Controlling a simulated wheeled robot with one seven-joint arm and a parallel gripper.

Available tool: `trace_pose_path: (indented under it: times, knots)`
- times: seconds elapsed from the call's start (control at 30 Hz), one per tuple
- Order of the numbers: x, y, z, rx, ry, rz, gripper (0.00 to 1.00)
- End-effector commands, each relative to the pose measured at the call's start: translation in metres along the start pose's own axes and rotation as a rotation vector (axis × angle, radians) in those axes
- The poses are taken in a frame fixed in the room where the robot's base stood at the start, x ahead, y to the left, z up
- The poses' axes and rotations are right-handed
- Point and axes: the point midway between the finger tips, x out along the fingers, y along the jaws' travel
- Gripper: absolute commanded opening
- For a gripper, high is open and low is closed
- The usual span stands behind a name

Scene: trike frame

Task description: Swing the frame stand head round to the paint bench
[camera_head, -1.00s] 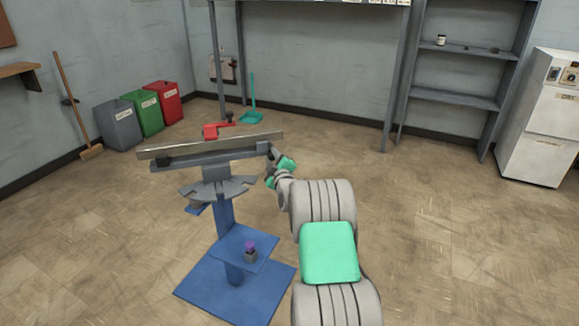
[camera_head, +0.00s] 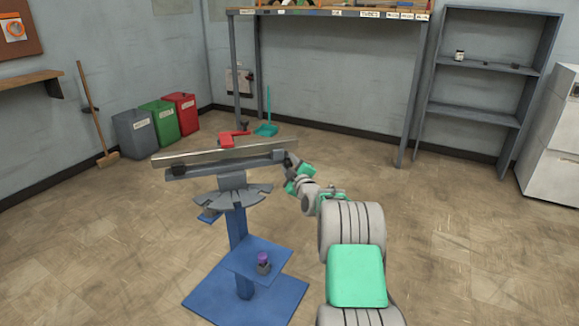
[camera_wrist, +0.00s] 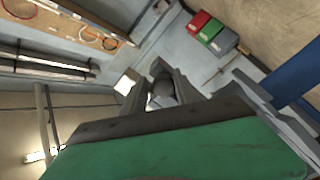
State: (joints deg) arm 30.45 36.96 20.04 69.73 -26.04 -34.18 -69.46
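The frame stand (camera_head: 238,235) has a blue base and post, with a slotted grey plate (camera_head: 234,194) under its head. The head (camera_head: 225,166) carries a long, pale metal bar (camera_head: 215,155), lying nearly left to right. My gripper (camera_head: 288,164) is at the right end of the head. The contact is partly hidden by the gripper body. I cannot tell which bench is the paint bench.
Grey, green (camera_head: 160,120) and red bins and a broom (camera_head: 92,110) stand at left. A purple-topped item (camera_head: 263,263) sits on the stand's lower shelf.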

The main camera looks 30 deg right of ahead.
Motion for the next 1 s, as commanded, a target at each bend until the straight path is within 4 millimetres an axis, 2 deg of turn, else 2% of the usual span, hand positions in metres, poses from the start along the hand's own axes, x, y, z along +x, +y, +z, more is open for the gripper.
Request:
trace_pose_path:
  times: [0.03,0.13,0.43,0.8,1.0]
  knots:
    - [0.000,0.000,0.000,0.001,0.000,-0.001,0.39]
    - [0.000,-0.002,0.000,0.002,0.000,-0.003,0.47]
    - [-0.005,-0.001,0.002,0.004,-0.002,-0.004,0.48]
    - [-0.071,0.000,0.002,0.004,-0.003,-0.003,0.48]
    - [-0.079,-0.002,0.001,0.003,-0.001,-0.004,0.48]
